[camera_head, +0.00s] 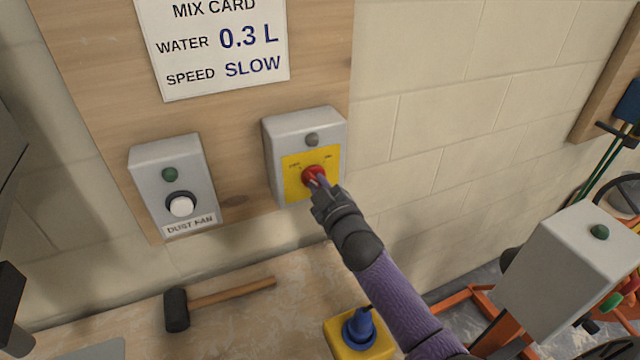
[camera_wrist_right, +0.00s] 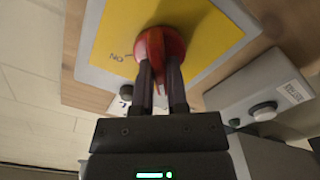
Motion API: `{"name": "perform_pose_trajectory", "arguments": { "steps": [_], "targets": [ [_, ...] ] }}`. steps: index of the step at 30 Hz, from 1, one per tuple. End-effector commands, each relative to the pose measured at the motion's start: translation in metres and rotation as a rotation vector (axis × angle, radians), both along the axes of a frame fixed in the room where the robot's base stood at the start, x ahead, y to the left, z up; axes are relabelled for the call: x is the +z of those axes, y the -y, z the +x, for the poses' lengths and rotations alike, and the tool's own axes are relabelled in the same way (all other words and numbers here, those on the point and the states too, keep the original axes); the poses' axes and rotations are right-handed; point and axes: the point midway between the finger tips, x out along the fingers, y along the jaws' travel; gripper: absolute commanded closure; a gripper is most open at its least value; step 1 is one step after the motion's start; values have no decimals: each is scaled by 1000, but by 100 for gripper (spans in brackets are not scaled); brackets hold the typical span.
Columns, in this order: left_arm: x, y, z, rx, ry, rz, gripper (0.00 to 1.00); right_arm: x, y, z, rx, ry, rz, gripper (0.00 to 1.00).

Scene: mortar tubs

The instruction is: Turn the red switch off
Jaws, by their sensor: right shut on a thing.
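The red switch (camera_head: 313,174) is a round knob on the yellow plate (camera_head: 298,188) of a grey box (camera_head: 275,133) on the wooden board. My right gripper (camera_head: 316,182) reaches up to it from the lower right and is shut on its grip. In the right wrist view, the two dark fingers (camera_wrist_right: 162,88) hold the red switch (camera_wrist_right: 150,45) between them. The lamp (camera_head: 311,139) above the plate looks dark grey. The pointer is partly hidden by my fingers. My left gripper is not in view.
A dust fan box (camera_head: 172,188) with a white button is mounted left of the switch box. A mallet (camera_head: 215,297) lies on the bench below. A grey machine box (camera_head: 570,270) is at right.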

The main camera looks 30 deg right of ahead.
Motion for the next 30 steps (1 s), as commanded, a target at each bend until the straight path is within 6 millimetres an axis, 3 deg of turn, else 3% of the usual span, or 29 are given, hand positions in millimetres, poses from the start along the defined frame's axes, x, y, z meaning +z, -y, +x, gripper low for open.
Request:
{"name": "perform_pose_trajectory", "arguments": {
  "steps": [24, 25, 30],
  "targets": [
    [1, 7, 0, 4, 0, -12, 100, 0, 0, 0, 1, -7, -107, 100],
    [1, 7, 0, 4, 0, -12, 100, 0, 0, 0, 1, -7, -107, 78],
    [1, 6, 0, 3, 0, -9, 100, 0, 0, 0, 0, -6, -106, 47]
  ]
}}
